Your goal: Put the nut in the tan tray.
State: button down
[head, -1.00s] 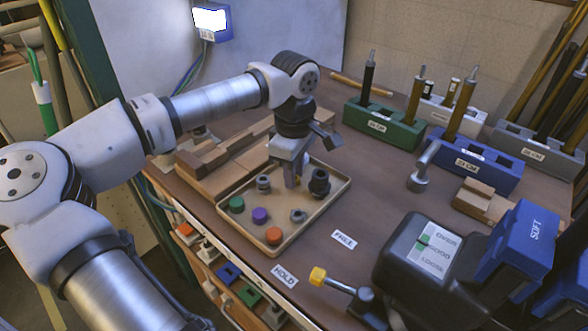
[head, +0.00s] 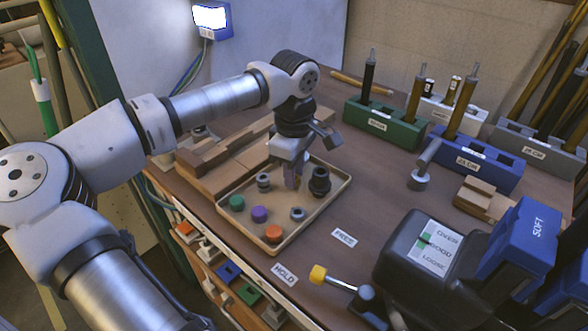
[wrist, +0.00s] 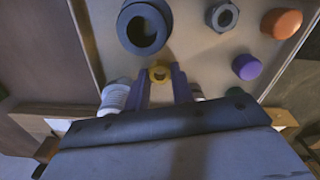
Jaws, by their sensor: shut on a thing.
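The tan tray (head: 330,207) stands on the bench with several small parts in it. My gripper (head: 292,184) points down over the back part of the tray, between a grey threaded part (head: 263,181) and a dark round socket (head: 319,182). In the wrist view my gripper (wrist: 159,84) is shut on a small yellow ring-shaped nut (wrist: 160,74), held between the fingertips. The head view does not show the held nut clearly. I cannot tell whether it touches the tray floor. A separate grey hex piece (head: 297,214) lies in the tray; it also shows in the wrist view (wrist: 222,16).
Green (head: 237,203), purple (head: 260,214) and orange (head: 274,234) caps lie in the tray. Wooden blocks (head: 215,160) stand behind it. A green holder (head: 385,126) and a blue holder (head: 475,160) carry upright rods at right. The bench by the FREE label (head: 344,237) is clear.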

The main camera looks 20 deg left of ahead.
jog(key=shift+f, duration=0.25)
jog(key=c, duration=1.1)
grip_release()
jog(key=shift+r, duration=0.1)
